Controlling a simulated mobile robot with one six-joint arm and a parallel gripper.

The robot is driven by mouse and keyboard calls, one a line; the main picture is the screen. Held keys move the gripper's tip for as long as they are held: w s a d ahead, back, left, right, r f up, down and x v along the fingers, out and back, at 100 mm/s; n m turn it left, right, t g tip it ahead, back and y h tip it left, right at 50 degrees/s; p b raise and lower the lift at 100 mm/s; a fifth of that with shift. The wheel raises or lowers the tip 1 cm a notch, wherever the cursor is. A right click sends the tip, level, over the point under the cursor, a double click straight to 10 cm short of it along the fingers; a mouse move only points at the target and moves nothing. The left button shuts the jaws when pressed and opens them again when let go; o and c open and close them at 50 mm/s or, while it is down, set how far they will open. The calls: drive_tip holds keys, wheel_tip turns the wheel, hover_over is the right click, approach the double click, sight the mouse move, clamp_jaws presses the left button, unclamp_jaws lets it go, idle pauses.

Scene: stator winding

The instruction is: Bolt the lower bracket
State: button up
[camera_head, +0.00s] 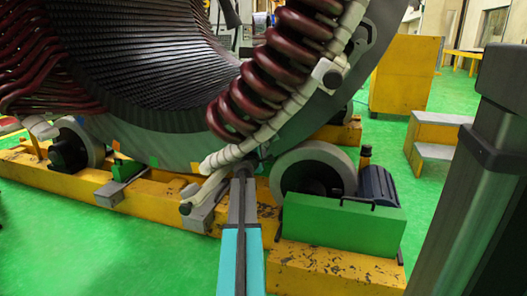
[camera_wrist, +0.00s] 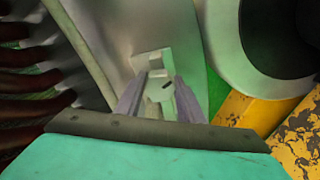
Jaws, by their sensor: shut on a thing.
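My gripper (camera_head: 243,172) reaches up from the bottom centre in the camera_head view, its tip against the lower rim of the large grey stator ring (camera_head: 150,143). In the camera_wrist view my gripper (camera_wrist: 161,82) has its two fingers on either side of a small pale bracket (camera_wrist: 154,62) with a dark slot. The fingers are shut on this piece, which lies at or against the grey ring surface (camera_wrist: 115,35). I cannot tell whether it touches the ring. In the camera_head view the piece is hidden behind the gripper tip. No separate bolt can be made out.
A white curved support (camera_head: 285,112) with dark red coils (camera_head: 262,85) runs close above the gripper. A grey roller (camera_head: 314,172) and a green plate (camera_head: 340,224) stand to the right on the yellow base (camera_head: 330,270). Green floor (camera_head: 90,250) is clear at the lower left.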

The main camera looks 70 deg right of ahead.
drive_tip(key=m, duration=0.4)
drive_tip(key=shift+d+r+m, duration=0.1)
drive_tip(key=shift+d+m, duration=0.05)
drive_tip(key=shift+m, duration=0.15)
drive_tip(key=m, duration=0.5)
idle(0.4)
drive_tip(key=o, duration=1.1)
drive_tip(key=shift+c, duration=0.2)
drive_tip(key=shift+a, duration=0.25)
drive_tip(key=a+p, duration=0.3)
drive_tip(key=a, duration=1)
drive_tip(key=shift+s+a, duration=0.15)
drive_tip(key=shift+s, duration=0.25)
